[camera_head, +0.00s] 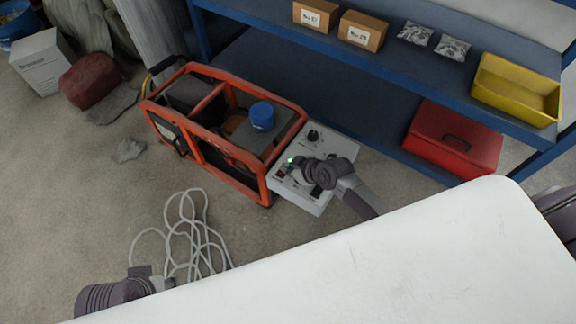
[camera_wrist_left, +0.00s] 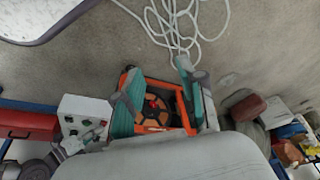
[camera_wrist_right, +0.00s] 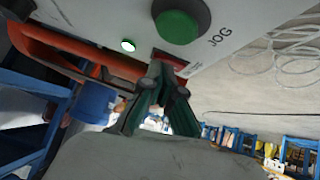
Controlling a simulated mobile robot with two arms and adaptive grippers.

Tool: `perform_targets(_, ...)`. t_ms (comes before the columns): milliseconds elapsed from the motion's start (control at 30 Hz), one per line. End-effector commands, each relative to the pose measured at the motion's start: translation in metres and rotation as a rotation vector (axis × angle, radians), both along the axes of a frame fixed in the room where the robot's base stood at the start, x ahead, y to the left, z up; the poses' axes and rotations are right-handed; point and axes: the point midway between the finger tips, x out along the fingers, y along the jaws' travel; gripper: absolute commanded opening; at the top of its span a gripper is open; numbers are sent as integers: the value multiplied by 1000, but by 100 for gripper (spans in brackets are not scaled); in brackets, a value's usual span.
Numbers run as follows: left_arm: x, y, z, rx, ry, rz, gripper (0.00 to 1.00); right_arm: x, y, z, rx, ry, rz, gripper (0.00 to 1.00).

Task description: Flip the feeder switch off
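The white control panel (camera_head: 302,205) sits at the right end of the orange-framed machine. My left gripper (camera_wrist_left: 155,85) is open and empty, above the floor away from the panel.
The orange-framed machine (camera_head: 200,153) carries a blue cap (camera_head: 262,115). A blue shelf (camera_head: 395,68) behind holds boxes (camera_head: 361,32), a yellow bin (camera_head: 515,88) and a red case (camera_head: 452,138). A white cable (camera_head: 190,235) lies coiled on the floor.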

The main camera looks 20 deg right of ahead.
Motion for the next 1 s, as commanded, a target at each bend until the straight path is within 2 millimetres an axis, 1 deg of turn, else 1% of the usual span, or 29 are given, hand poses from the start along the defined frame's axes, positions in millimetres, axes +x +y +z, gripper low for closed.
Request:
perform_targets(33,1,0,-2,0,-1,0,40,-5,2,-3,0,12,3,0)
perform_targets(400,12,-2,-17,-3,-6,-2,40,-9,8,-2,2,11,3,0)
perform_targets(600,10,-3,-26,-3,9,-1,40,-9,10,-1,2,9,2,0)
perform_targets(1000,12,-4,-24,-5,2,-3,40,-7,9,3,2,4,1,0)
